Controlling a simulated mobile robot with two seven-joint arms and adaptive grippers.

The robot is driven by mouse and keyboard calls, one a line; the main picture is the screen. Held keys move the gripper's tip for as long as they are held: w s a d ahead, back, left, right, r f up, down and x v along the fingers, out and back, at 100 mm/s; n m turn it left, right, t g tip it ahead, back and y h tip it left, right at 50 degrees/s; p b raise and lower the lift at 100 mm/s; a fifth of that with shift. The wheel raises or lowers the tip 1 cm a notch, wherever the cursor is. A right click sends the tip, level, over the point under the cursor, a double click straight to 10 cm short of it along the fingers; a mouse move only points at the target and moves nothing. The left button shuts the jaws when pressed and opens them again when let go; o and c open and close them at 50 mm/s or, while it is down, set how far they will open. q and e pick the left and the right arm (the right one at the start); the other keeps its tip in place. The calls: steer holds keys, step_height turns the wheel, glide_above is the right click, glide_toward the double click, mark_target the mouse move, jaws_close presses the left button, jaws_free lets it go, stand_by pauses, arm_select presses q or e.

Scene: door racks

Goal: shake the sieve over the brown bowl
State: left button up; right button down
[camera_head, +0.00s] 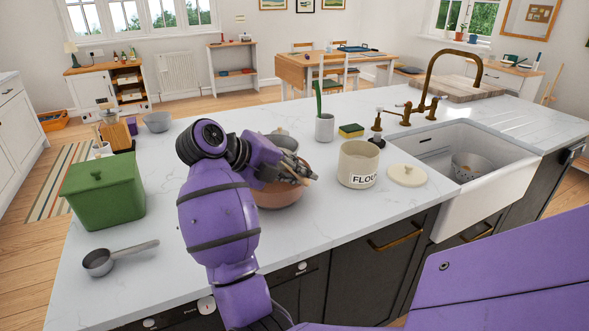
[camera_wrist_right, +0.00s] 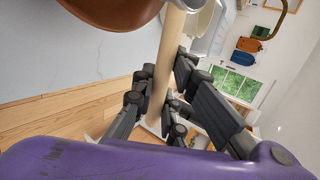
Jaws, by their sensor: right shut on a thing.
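The brown bowl (camera_head: 280,194) stands on the white counter, partly hidden behind my right arm; its brown side also shows at the top of the wrist view (camera_wrist_right: 110,12). My right gripper (camera_head: 298,172) is over the bowl. It is shut on a pale wooden handle (camera_wrist_right: 168,62), which I take as the sieve's; the handle runs between the fingers (camera_wrist_right: 160,95). A grey round shape (camera_head: 283,142) shows just behind the gripper; I cannot tell if it is the sieve's basket. My left gripper is not in view.
A FLOUR canister (camera_head: 358,166) stands right of the bowl, with its lid (camera_head: 407,175) beside it. A green box (camera_head: 103,190) and a metal scoop (camera_head: 100,262) are at the left. The sink (camera_head: 480,165) is at the right. The counter's front middle is clear.

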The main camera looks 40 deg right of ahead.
steer(key=shift+r, duration=0.1)
steer(key=shift+w+a+p, duration=0.1)
steer(key=shift+a+p, duration=0.25)
steer(key=shift+p, duration=0.4)
steer(key=shift+s+d+r+p, duration=0.1)
steer(key=shift+s+d+p, duration=0.15)
steer(key=shift+d, duration=0.45)
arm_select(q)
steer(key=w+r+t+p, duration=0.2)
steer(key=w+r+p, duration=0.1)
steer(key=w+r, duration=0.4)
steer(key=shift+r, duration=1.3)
arm_select(e)
steer(key=shift+d+r, duration=0.15)
steer(key=shift+r, duration=1.3)
steer(key=shift+d+r, duration=0.15)
steer(key=shift+r, duration=1.25)
